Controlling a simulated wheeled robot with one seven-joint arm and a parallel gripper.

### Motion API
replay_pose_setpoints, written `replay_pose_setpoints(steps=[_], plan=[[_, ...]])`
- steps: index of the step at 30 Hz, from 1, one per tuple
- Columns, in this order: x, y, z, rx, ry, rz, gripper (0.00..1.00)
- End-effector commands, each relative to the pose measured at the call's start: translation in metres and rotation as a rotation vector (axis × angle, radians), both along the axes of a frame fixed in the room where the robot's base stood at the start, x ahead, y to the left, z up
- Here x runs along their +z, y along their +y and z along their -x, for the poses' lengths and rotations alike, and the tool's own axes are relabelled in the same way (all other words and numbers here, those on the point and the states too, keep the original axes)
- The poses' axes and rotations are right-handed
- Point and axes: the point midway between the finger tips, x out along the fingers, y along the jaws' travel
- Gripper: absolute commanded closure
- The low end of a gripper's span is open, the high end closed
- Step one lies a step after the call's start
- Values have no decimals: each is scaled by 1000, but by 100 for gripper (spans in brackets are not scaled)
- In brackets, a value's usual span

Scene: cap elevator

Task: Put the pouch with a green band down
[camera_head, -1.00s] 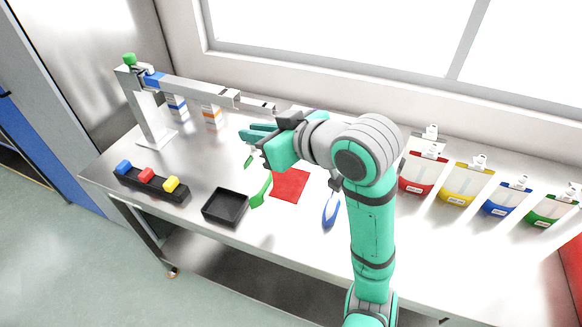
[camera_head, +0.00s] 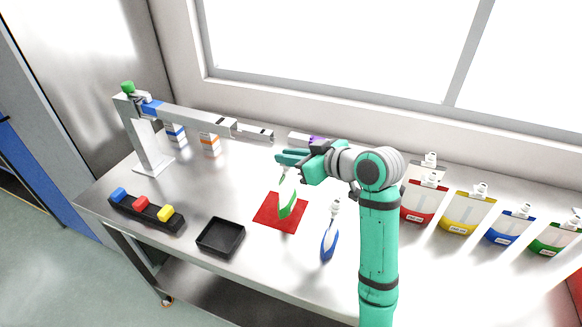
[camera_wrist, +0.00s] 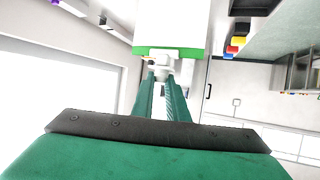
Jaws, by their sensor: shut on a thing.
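The pouch with a green band (camera_head: 287,207) hangs below my gripper (camera_head: 283,158) in the head view, in front of the red square mat (camera_head: 264,214). I cannot tell whether its lower end touches the mat. In the wrist view, my gripper (camera_wrist: 168,85) is shut on the pouch's white spout. The pouch's pale body (camera_wrist: 170,22) and green band show just beyond the fingertips.
A pouch with a blue band (camera_head: 329,243) is right of the mat. Several coloured pouches (camera_head: 468,212) line the right side. A black tray (camera_head: 220,237) and a black block with coloured buttons (camera_head: 146,213) are left. A long metal arm (camera_head: 195,117) extends over the back left.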

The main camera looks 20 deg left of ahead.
Motion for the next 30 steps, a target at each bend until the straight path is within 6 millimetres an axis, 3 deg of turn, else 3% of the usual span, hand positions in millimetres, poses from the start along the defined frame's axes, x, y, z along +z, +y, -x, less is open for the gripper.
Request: replay_pose_setpoints(steps=[8,15,26,27,29,30], plan=[[-15,-2,-12,-1,2,-1,100],[-45,-3,-13,-1,1,-2,100],[-48,-2,-13,0,0,-1,100],[-49,-2,-13,0,0,0,84],[-48,-2,-13,0,0,0,70],[-48,-2,-13,0,0,0,68]])
